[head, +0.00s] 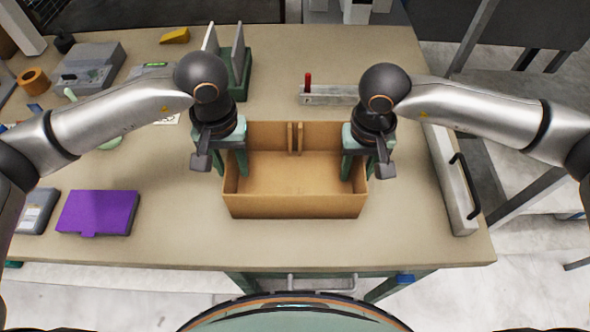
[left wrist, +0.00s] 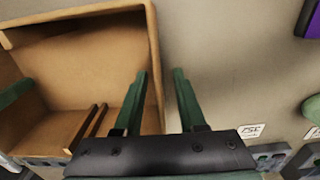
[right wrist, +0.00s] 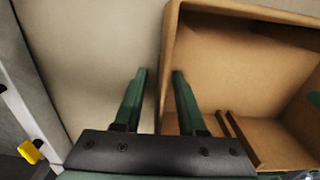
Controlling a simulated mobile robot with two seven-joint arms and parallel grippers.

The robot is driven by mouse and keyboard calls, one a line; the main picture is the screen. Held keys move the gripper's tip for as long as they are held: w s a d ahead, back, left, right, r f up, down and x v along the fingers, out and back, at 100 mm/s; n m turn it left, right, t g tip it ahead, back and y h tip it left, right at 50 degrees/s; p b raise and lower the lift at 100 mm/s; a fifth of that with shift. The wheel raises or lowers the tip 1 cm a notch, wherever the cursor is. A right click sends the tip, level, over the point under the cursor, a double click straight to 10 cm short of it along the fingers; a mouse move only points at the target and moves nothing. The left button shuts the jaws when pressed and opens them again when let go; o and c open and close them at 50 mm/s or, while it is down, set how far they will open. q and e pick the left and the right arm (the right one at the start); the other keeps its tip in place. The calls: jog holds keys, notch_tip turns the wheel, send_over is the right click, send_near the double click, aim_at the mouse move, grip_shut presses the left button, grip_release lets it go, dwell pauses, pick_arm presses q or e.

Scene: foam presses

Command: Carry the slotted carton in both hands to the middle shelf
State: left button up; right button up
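The slotted carton (head: 293,204) is an open brown box on the workbench, with a slot of two thin upright strips at its far wall. My left gripper (head: 232,172) is at its left wall; in the left wrist view its fingers (left wrist: 161,75) are apart, one inside and one outside the wall, with a gap showing. My right gripper (head: 357,170) is at the right wall; in the right wrist view its fingers (right wrist: 163,75) straddle that wall, also apart. The arms hide parts of the side walls. I cannot make out the middle shelf.
A purple case (head: 97,212) lies on the bench (head: 170,240) at left. A green rack (head: 238,75) stands behind the carton. A grey bar with a red pin (head: 325,95) lies behind right. A long metal piece with a black handle (head: 455,185) lies along the right edge.

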pick_arm(q)
jog(key=shift+c, duration=0.2)
pick_arm(e)
jog(key=shift+c, duration=0.2)
pick_arm(q)
grip_shut()
pick_arm(e)
grip_shut()
dwell(0.7)
